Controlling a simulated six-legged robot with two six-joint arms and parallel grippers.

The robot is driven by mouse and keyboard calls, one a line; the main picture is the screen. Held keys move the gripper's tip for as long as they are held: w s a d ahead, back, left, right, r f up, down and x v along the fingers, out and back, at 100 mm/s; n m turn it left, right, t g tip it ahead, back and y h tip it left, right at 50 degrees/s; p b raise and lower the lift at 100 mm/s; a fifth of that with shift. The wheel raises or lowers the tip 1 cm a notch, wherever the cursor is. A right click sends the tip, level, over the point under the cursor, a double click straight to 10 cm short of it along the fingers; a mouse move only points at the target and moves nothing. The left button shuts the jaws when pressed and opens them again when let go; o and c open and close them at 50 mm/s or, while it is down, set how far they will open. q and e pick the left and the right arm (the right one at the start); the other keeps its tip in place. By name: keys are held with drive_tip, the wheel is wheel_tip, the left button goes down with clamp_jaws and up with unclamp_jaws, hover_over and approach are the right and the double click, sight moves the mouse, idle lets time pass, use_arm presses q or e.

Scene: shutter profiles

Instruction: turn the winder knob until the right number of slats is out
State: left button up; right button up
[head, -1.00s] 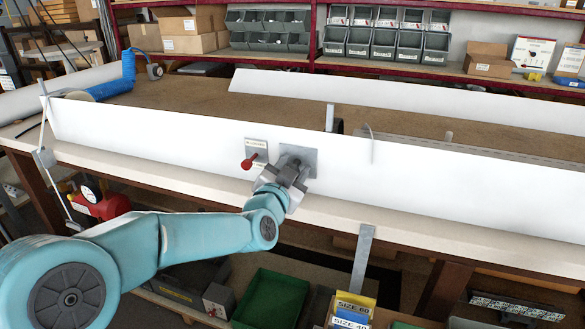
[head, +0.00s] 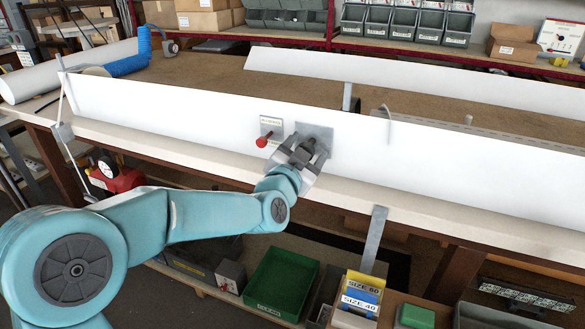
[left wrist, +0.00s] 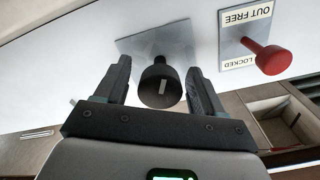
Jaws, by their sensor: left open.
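The winder knob (left wrist: 159,84) is a dark round knob with a pale mark on its face. It stands on a grey square plate (head: 322,134) on the front of a long white panel (head: 190,112). My left gripper (head: 308,149) is at this plate. In the left wrist view its jaws (left wrist: 160,82) are open, one finger on each side of the knob, with gaps visible. A red-knobbed lever (head: 262,141) sits beside it on a small plate labelled "OUT FREE" and "LOCKED". I cannot make out any slats that are out. My right gripper is not in view.
The panel runs along the front of a workbench (head: 440,207). A metal strip (head: 374,238) hangs from the front edge, right of my arm. Below are a green bin (head: 282,280) and yellow and blue size boxes (head: 360,290). A second white strip (head: 420,80) lies behind.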

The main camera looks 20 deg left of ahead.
use_arm(q)
drive_tip(key=s, duration=1.5)
drive_tip(key=shift+a, duration=0.25)
drive_tip(key=shift+a, duration=0.1)
drive_tip(key=s+d+f+g, duration=0.2)
drive_tip(key=f+g, duration=0.7)
drive_tip(key=f, duration=2.4)
drive_tip(key=s+d+f+n+g+h, duration=0.2)
drive_tip(key=s+d+f+n+g, duration=0.15)
drive_tip(key=s+f, duration=0.45)
drive_tip(key=s+d+f+n+g+h, duration=0.15)
drive_tip(key=s+f+g, duration=0.35)
drive_tip(key=s, duration=0.5)
wheel_tip(320, 180, up, 16)
drive_tip(key=s+n+p, duration=0.1)
drive_tip(key=n+p, duration=0.1)
drive_tip(key=p, duration=1.4)
drive_tip(key=shift+d+n+p, duration=0.25)
drive_tip(key=shift+n+p, duration=0.1)
drive_tip(key=shift+n, duration=0.05)
